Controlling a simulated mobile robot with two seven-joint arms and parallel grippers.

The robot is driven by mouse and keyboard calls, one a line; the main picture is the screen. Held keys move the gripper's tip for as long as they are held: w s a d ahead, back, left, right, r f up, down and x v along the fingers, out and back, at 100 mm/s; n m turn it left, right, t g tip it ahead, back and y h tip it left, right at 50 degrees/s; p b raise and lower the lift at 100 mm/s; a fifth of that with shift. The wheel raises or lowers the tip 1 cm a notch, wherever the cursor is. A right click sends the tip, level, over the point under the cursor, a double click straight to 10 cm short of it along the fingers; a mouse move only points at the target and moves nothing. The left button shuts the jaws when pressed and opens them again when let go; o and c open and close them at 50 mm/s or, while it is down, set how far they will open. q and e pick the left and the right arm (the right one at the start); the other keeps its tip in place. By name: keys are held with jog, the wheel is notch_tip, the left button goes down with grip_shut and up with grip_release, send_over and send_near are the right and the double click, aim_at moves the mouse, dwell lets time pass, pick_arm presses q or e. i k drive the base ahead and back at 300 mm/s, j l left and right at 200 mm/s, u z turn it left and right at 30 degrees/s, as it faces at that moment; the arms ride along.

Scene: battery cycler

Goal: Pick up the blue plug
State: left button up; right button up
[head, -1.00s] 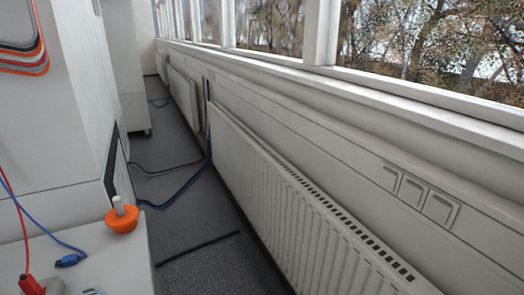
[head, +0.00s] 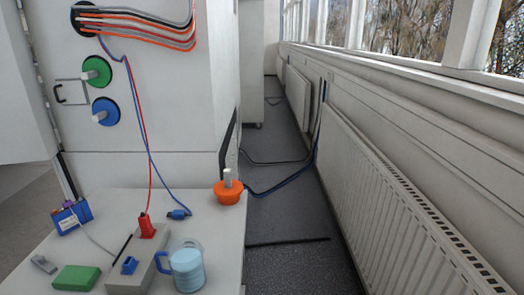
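The blue plug (head: 178,214) lies on the white table (head: 215,235), right of the red plug (head: 147,226) and left of an orange round object. A thin blue cable runs from it up to the tall white cabinet (head: 140,165). The red plug stands at the far end of a grey block (head: 140,268), with a red cable going up beside the blue one. A small blue piece (head: 129,265) sits on the same block. Neither of my grippers shows in the head view.
The orange object (head: 228,192) with a white peg stands near the table's right edge. A light-blue mug (head: 187,268), a green block (head: 76,278) and a blue battery-like box (head: 72,216) are on the table. A radiator (head: 380,180) lines the right wall.

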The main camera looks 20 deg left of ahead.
aim_at(177, 214)
jog(key=u, duration=1.25)
